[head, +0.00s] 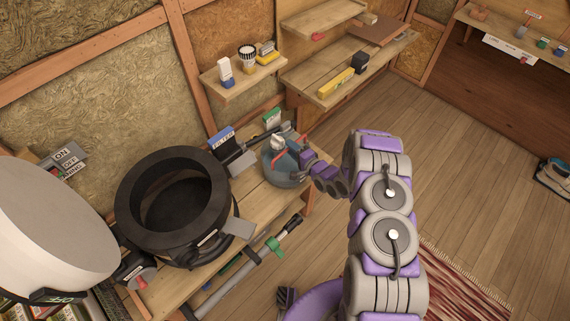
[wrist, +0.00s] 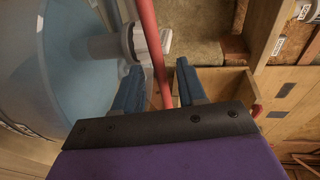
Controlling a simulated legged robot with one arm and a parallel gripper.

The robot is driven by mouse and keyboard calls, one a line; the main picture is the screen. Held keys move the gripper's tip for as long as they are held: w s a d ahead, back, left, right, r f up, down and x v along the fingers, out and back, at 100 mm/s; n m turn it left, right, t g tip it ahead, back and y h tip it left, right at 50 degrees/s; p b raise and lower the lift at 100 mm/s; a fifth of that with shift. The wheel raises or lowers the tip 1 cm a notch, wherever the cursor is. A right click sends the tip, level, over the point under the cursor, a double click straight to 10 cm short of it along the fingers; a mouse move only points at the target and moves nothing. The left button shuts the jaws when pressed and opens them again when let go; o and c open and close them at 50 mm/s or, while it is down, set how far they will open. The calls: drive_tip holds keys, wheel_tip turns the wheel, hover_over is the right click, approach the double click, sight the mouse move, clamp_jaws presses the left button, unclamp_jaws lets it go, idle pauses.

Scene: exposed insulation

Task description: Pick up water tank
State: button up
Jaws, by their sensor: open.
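The water tank (head: 272,172) is a translucent bluish-grey round container with a red handle and a pale cap. It stands on the right end of the wooden bench in the head view. In the wrist view the tank (wrist: 55,65) fills the left side, with a grey spout at its upper right. The red handle (wrist: 149,40) runs down between the fingers of my gripper (wrist: 158,72). The fingers are open, one on each side of the handle, with a visible gap on the right. In the head view my arm partly covers the tank's right side.
A black round vessel (head: 130,205) and a white rounded lid (head: 50,225) lie left on the bench. A blue filter box (head: 222,139) stands behind, near the tank. A small wall shelf (head: 240,90) holds bottles above. Open wooden floor (head: 470,180) lies to the right.

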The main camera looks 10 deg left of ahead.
drive_tip(key=shift+x, duration=1)
drive_tip(key=shift+s, duration=0.1)
drive_tip(key=shift+d, duration=0.15)
drive_tip(key=c, duration=0.3)
clamp_jaws()
drive_tip(key=shift+s, duration=0.15)
